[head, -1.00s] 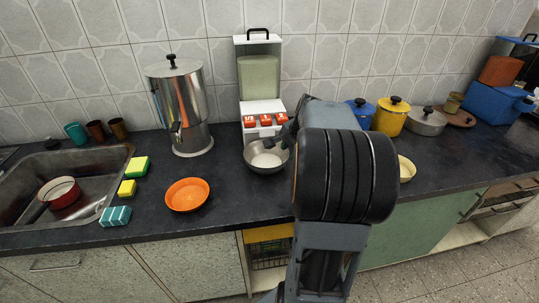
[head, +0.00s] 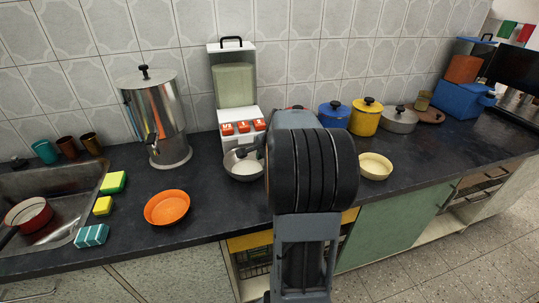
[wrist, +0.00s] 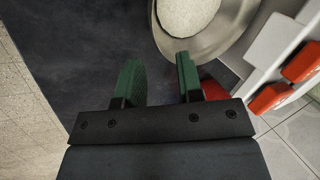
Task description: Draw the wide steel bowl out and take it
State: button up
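The wide steel bowl (head: 241,166) stands on the dark counter in front of the white dispenser and has pale contents. My arm hides its right side in the head view. In the wrist view the bowl (wrist: 224,40) is at the top, right of centre, partly cut off. My gripper (wrist: 158,62) is open, its two green fingers apart with bare counter between them. The right finger's tip is at the bowl's near rim; I cannot tell if it touches. In the head view my arm hides most of the gripper.
The dispenser (head: 234,88) with red-orange tabs is close behind the bowl. A steel urn (head: 157,110) and an orange dish (head: 167,207) are to the left. A cream bowl (head: 376,166) and a blue pot (head: 334,115) are to the right. Counter between orange dish and bowl is clear.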

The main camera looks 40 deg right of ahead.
aim_at(257, 178)
jog(key=x, duration=0.9)
jog(key=shift+w+f+b, duration=0.2)
jog(key=shift+f+b, duration=0.15)
jog(key=shift+b, duration=0.05)
jog(key=shift+c, duration=0.3)
grip_shut()
